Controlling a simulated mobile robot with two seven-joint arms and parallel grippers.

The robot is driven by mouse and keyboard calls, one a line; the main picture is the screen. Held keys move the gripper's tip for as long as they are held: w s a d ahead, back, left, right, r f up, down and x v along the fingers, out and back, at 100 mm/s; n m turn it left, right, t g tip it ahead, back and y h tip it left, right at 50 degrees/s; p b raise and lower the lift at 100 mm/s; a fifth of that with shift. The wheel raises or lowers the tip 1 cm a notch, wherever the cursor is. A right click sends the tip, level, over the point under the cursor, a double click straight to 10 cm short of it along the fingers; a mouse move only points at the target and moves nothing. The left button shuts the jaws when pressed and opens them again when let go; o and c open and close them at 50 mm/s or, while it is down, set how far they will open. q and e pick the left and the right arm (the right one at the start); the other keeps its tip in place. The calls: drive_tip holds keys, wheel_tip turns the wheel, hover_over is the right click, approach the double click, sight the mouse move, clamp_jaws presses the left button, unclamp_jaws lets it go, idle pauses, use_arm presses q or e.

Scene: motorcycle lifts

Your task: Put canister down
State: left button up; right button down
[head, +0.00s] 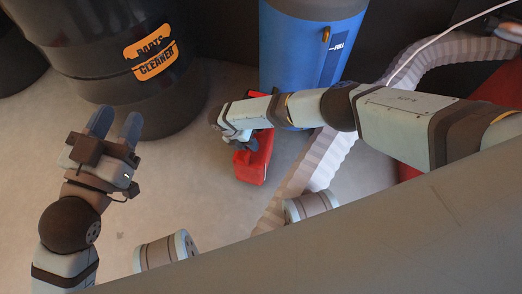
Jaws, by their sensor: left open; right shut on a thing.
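A red canister (252,168) is in the middle of the head view, in front of the blue tank. My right gripper (241,144) is shut on it from above, and the gripper and forearm cover much of its upper part. I cannot tell whether its underside touches the floor. My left gripper (116,125) is open and empty at the left, its two blue fingers pointing toward the black drum and apart from the canister.
A black drum (88,62) labelled "PARTS CLEANER" stands at the upper left. A blue tank (300,42) marked "FULL" stands behind the canister. A pale corrugated hose (325,160) runs along the right. Grey floor (190,185) is clear between the grippers.

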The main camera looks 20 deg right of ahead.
sight(264, 154)
drive_tip(key=s+d+f, duration=0.1)
drive_tip(key=s+d+f+b, duration=0.1)
drive_tip(key=d, duration=0.1)
drive_tip(key=shift+f, duration=0.4)
use_arm(q)
drive_tip(key=shift+w+a+r+m+h, duration=0.1)
drive_tip(key=shift+a+r+m+h, duration=0.05)
drive_tip(key=shift+m+h, duration=0.2)
use_arm(e)
drive_tip(key=c, duration=1.1)
unclamp_jaws()
drive_tip(key=shift+o, duration=0.2)
drive_tip(key=p+v, duration=0.2)
drive_tip(key=v, duration=0.2)
drive_tip(key=shift+r, duration=0.4)
use_arm(q)
drive_tip(key=s+n+p, duration=0.1)
drive_tip(key=s+d+f+n+g+y+p, duration=0.1)
drive_tip(key=n, duration=0.1)
drive_tip(key=shift+d+p, duration=0.15)
drive_tip(key=shift+p, duration=0.15)
use_arm(e)
drive_tip(key=v, duration=0.7)
drive_tip(key=shift+a, duration=0.15)
